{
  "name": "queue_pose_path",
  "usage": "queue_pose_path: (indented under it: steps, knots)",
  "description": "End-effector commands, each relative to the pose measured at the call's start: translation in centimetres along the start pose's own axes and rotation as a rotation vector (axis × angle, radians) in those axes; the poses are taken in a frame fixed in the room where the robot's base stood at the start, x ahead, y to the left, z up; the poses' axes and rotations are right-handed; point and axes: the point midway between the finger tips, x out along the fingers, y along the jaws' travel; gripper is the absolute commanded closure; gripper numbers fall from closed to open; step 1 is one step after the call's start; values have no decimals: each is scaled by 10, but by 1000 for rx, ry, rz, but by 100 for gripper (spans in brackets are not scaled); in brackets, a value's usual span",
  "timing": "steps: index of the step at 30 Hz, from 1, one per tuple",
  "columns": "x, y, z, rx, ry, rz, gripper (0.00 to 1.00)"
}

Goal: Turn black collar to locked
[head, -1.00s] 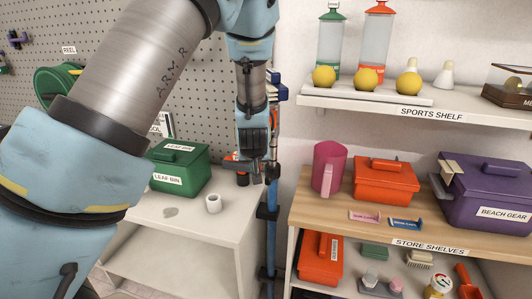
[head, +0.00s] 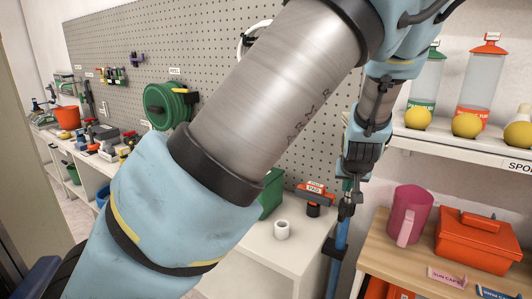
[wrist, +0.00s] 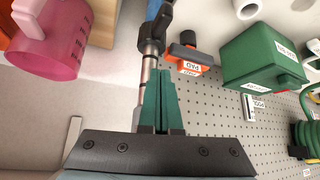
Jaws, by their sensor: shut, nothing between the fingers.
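An upright pole stands in the gap between the white bench and the shelves. Its blue lower part (head: 341,237) shows in the head view, below my gripper (head: 347,203). In the wrist view the pole has a bare metal length, a black collar (wrist: 151,47) and a blue part (wrist: 154,9) at the top of the picture. My gripper (wrist: 160,76) is shut and empty, its green fingers overlapping the metal length in that view, tips just short of the collar. I cannot tell whether they touch the pole. The collar's lock marking is not readable. In the head view my gripper hides the collar area.
An orange labelled item (head: 316,190) sits left of the pole, with a white roll (head: 281,229) on the bench. The green bin (wrist: 262,58) stands farther over. A pink pitcher (head: 409,215) and orange box (head: 478,240) are on the right shelf. A pegboard (head: 225,65) backs the bench.

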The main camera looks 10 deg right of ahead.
Motion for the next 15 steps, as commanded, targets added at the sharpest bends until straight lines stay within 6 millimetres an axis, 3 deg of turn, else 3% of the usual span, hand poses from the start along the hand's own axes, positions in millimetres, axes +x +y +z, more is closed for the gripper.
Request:
queue_pose_path:
  steps: [4, 8, 15]
  knots:
    - [0, -38, 5, -43, -56, -17, 100]
    - [-7, -95, 18, -106, -145, -32, 100]
    - [-41, -189, 54, -204, -295, -42, 100]
